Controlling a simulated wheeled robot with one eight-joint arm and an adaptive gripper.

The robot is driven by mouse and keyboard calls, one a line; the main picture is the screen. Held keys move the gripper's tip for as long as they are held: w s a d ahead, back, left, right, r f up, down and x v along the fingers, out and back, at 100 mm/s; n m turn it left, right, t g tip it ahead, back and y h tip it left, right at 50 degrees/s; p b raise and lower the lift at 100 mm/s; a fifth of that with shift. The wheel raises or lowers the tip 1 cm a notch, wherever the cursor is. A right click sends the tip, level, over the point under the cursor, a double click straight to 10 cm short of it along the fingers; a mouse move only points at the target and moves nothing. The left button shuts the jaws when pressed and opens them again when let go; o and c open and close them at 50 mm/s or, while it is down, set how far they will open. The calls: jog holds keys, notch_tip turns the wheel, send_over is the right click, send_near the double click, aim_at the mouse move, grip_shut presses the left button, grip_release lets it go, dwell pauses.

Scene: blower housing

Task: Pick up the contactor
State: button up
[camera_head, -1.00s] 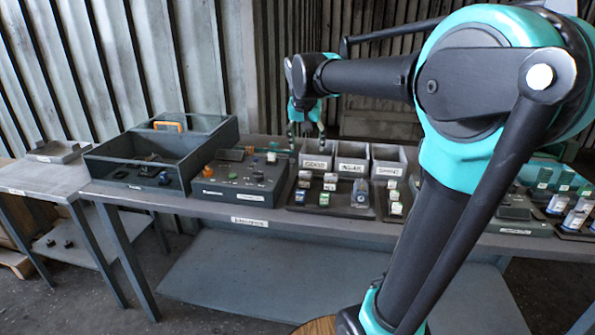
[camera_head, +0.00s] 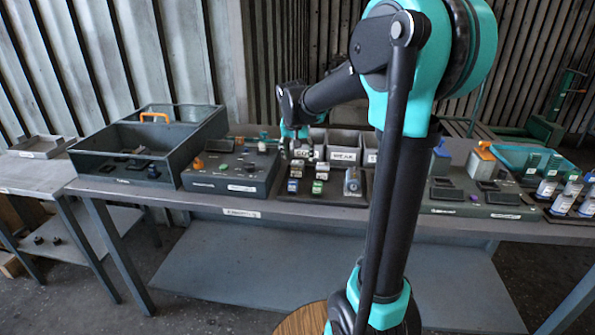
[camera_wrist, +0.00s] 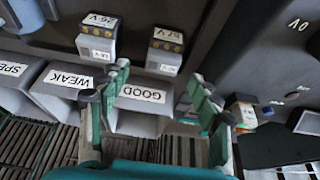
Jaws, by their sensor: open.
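My gripper (camera_wrist: 155,98) is open and empty, its fingers spread over the bin marked GOOD (camera_wrist: 142,94) in the wrist view. In the head view my gripper (camera_head: 293,138) hangs at the back of the bench. No part is plainly marked as the contactor. Two grey blocks with brass-coloured terminals, a left one (camera_wrist: 97,38) and a right one (camera_wrist: 165,50), stand beyond the fingers in the wrist view. A small white, orange and blue part (camera_wrist: 243,112) sits right of the right finger, beside the dark panel; it is partly covered.
A bin marked WEAK (camera_head: 344,155) stands beside the GOOD bin. The control panel (camera_head: 215,187) with knobs lies left, then an open grey case (camera_head: 118,170). Several small parts stand on a dark tray (camera_head: 335,199) in front of the bins. My arm hides some of the bench.

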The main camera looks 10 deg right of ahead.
aim_at(297, 162)
jog(key=x, duration=0.5)
jog(key=shift+s+a+f, duration=0.1)
jog(key=shift+a, duration=0.1)
jog(key=c, duration=1.2)
jog(key=shift+o, duration=0.2)
notch_tip(297, 162, up, 20)
jog(key=shift+a, duration=0.1)
